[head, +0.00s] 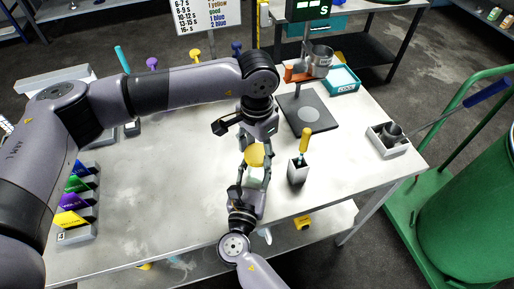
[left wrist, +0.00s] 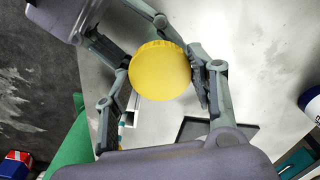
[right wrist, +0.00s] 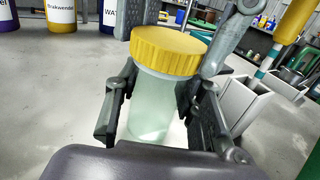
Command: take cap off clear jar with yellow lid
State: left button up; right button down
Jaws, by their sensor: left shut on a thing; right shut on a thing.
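The clear jar (right wrist: 152,108) stands upright with a wide ribbed yellow lid (right wrist: 170,50) on its mouth. In the head view the yellow lid (head: 254,156) shows between my two grippers, above the table. My left gripper (head: 256,146) comes from above and is shut on the lid; the left wrist view shows the round lid (left wrist: 160,71) between its fingers. My right gripper (right wrist: 160,115) is shut on the jar's body, one finger on each side. The jar's lower part is partly hidden by my right gripper.
A small holder (head: 298,172) with a yellow-handled tool stands just right of the grippers. A dark stand plate (head: 295,125) lies behind it. Colored labelled blocks (head: 75,198) line the table's left side. The white tabletop (head: 165,185) is clear left of the grippers.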

pick_arm(q)
jog(key=n, duration=1.3)
jog(key=shift+n, duration=0.4)
jog(key=n, duration=1.1)
jog(key=shift+n, duration=0.3)
jog(key=n, duration=0.9)
jog(key=shift+n, duration=0.4)
jog(key=n, duration=0.5)
jog(key=shift+r+n, duration=0.1)
jog(key=shift+n, duration=0.3)
jog(key=n, duration=0.5)
jog(key=shift+n, duration=0.4)
jog(key=n, duration=0.7)
